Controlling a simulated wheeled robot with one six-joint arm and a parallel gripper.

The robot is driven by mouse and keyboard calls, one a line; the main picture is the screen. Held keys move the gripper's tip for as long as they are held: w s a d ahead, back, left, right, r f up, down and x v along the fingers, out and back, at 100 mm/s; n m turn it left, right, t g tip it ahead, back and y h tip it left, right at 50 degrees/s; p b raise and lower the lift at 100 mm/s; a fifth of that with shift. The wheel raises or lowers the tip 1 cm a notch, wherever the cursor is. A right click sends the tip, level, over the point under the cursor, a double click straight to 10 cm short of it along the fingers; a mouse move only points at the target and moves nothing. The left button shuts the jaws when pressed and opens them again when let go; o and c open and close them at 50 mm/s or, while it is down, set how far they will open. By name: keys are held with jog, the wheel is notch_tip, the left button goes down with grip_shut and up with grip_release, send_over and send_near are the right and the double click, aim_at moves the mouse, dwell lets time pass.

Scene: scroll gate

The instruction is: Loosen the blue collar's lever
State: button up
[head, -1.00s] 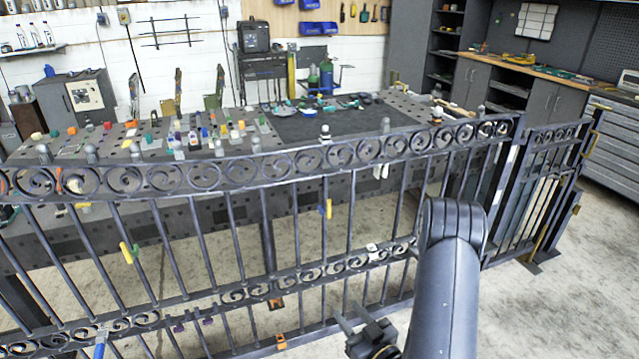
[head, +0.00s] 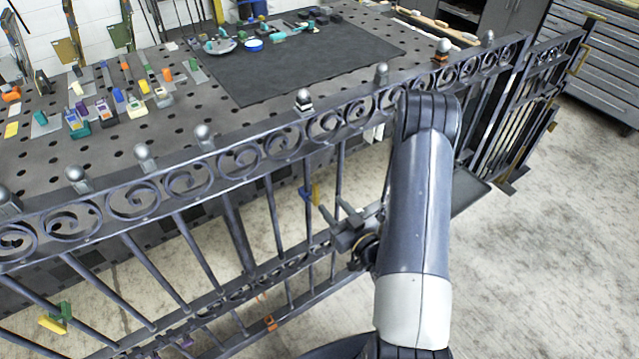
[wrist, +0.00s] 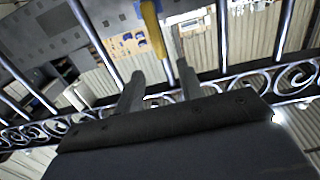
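The blue collar (head: 305,193) sits on an upright bar of the iron gate, a little above the lower scroll band in the head view. Its yellow lever (head: 316,194) stands on the collar's right side. The lever (wrist: 153,32) also shows large at the top of the wrist view, slanting down towards the gap between my fingertips. My gripper (head: 333,208) is open and empty, just right of and slightly below the lever in the head view. In the wrist view my two fingers (wrist: 159,70) stand apart, with the lever's lower end near their tips; I cannot tell if they touch.
A green collar with a yellow lever (head: 55,318) is on the gate at lower left. An orange collar (head: 270,322) and a purple one (head: 185,342) sit low. A perforated table (head: 180,120) with small items stands behind the gate. Floor at right is clear.

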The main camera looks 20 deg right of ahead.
aim_at(317, 189)
jog(key=p+x, duration=0.2)
jog(key=x, duration=0.6)
jog(key=shift+w+a, duration=0.15)
jog(key=shift+w, duration=0.15)
jog(key=shift+c, duration=0.3)
grip_shut()
